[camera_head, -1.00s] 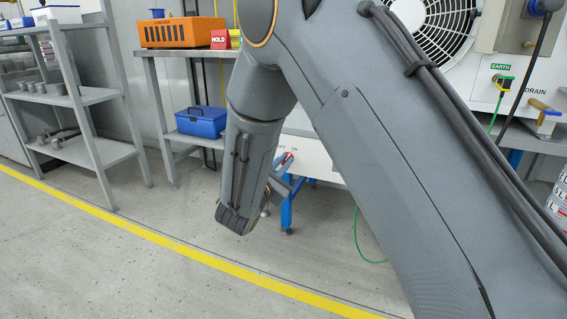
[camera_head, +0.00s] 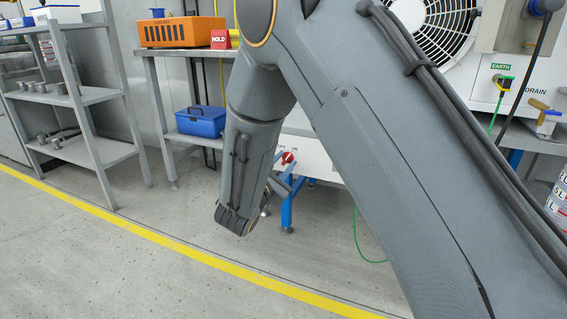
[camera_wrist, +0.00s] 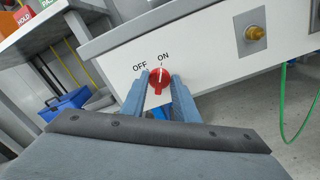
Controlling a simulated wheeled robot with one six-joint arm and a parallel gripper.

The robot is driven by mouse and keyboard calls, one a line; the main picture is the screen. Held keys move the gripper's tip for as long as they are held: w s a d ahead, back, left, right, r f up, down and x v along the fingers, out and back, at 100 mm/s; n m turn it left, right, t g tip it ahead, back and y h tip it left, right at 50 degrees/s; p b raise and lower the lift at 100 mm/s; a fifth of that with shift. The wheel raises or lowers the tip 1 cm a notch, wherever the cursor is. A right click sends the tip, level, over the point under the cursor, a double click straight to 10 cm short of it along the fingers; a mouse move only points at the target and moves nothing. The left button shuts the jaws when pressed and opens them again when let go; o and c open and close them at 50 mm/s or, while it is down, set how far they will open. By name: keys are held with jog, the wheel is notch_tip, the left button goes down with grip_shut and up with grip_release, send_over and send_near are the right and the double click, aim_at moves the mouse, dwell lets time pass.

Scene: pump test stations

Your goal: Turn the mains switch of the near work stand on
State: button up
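The mains switch is a red rotary knob (camera_wrist: 159,77) on the white front panel of the near work stand (camera_wrist: 215,55), between the fingers in the wrist view. OFF is printed at its upper left and ON above it. Its white mark points up toward ON. It also shows in the head view as a red knob (camera_head: 288,158) past my forearm. My gripper (camera_wrist: 159,88) has its two blue-grey fingers apart, one on each side of the knob, and does not look closed on it. Whether a finger touches the knob I cannot tell. In the head view the gripper is partly hidden by my arm.
A yellow-brown fitting (camera_wrist: 256,33) sits on the panel to the right, with a green cable (camera_wrist: 300,110) hanging beyond. A blue box (camera_head: 201,122) stands on the shelf of a side table. A yellow floor line (camera_head: 150,235) crosses open floor in front.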

jog(key=p+v, duration=0.2)
jog(key=v, duration=0.5)
jog(key=shift+s+p, duration=0.25)
jog(key=shift+p, duration=0.1)
